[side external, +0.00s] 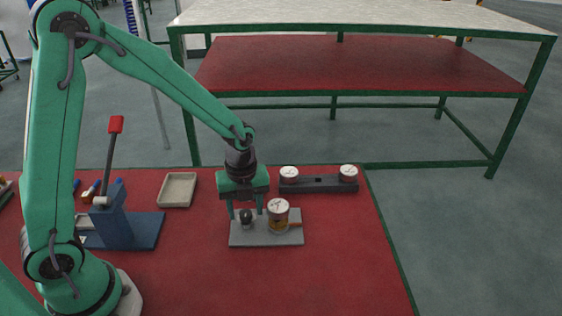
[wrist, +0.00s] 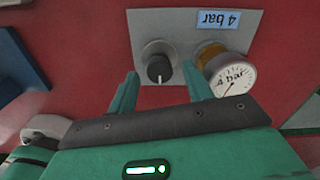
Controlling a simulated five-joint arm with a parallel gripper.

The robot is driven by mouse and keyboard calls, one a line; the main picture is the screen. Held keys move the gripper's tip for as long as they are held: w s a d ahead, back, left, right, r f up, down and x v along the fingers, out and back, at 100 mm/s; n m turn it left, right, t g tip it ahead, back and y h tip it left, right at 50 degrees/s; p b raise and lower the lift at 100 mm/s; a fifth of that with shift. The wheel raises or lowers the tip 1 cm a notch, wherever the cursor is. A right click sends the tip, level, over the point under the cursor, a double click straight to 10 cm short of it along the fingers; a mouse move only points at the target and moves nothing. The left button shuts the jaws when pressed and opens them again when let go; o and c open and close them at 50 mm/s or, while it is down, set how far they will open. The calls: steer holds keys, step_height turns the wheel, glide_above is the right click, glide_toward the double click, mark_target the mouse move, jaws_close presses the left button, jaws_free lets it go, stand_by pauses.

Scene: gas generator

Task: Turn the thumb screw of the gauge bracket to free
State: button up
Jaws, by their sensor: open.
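The gauge bracket is a grey plate (side external: 264,239) on the red bench top; its bare top also shows in the wrist view (wrist: 170,22). A dark thumb screw (side external: 246,216) stands at its left end. In the wrist view the thumb screw (wrist: 158,66) is a black knob with a white mark, on a round grey base. My gripper (side external: 246,212) points down over the screw. Its green fingers (wrist: 160,88) are apart, one on each side of the knob; contact cannot be told.
A dark rack (side external: 318,186) with two gauges stands behind the bracket. An empty beige tray (side external: 177,190) lies at the back left. A blue lever press (side external: 125,228) with a red handle stands at the left. The red bench top right of the bracket is clear.

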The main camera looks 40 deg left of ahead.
steer(key=shift+f, duration=0.3)
steer(key=c, duration=1)
steer(key=shift+o, duration=0.2)
